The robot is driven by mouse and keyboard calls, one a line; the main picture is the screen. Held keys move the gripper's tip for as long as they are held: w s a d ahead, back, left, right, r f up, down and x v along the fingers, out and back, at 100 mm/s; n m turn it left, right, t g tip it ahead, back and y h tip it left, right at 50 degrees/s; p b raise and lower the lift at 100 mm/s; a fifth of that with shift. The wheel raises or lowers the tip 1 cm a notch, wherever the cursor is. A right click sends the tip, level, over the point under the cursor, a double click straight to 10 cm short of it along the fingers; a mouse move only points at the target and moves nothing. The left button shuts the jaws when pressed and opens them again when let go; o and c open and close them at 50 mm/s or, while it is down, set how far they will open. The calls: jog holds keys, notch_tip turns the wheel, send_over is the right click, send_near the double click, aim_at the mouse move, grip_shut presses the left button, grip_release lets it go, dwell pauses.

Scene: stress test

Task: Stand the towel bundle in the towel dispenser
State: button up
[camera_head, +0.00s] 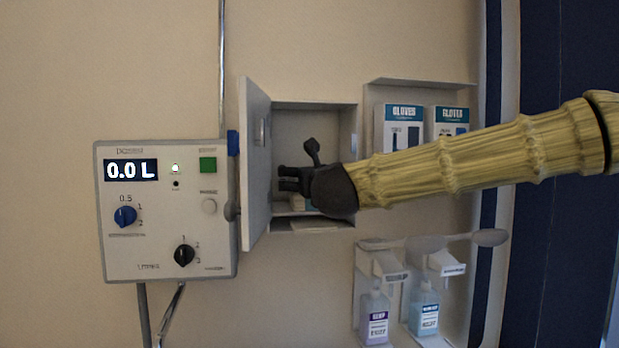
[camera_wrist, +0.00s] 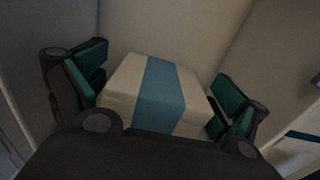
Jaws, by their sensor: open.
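The towel dispenser (camera_head: 345,118) is an open wall box with its door (camera_head: 256,190) swung out to the left. The towel bundle, a cream block with a blue band (camera_wrist: 160,85), is inside the box. In the head view only a small part of the bundle (camera_head: 298,203) shows low in the box, behind my gripper. My gripper (camera_head: 284,180) reaches into the box opening. In the wrist view my gripper (camera_wrist: 155,100) is open, with its green-padded fingers on either side of the bundle. I cannot tell whether the pads touch it.
A control panel (camera_head: 150,220) reading 0.0 L is on the wall left of the door. Glove boxes (camera_head: 404,112) stand on a shelf to the right. Below are a purple-labelled bottle (camera_head: 376,318) and a blue-labelled bottle (camera_head: 424,312) in wall holders with lever arms.

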jog(key=shift+r, duration=0.2)
jog(key=s+d+b, duration=0.2)
jog(key=s+b, duration=0.1)
jog(key=s, duration=0.8)
jog(key=shift+s+d+b, duration=0.2)
jog(key=shift+s+b, duration=0.2)
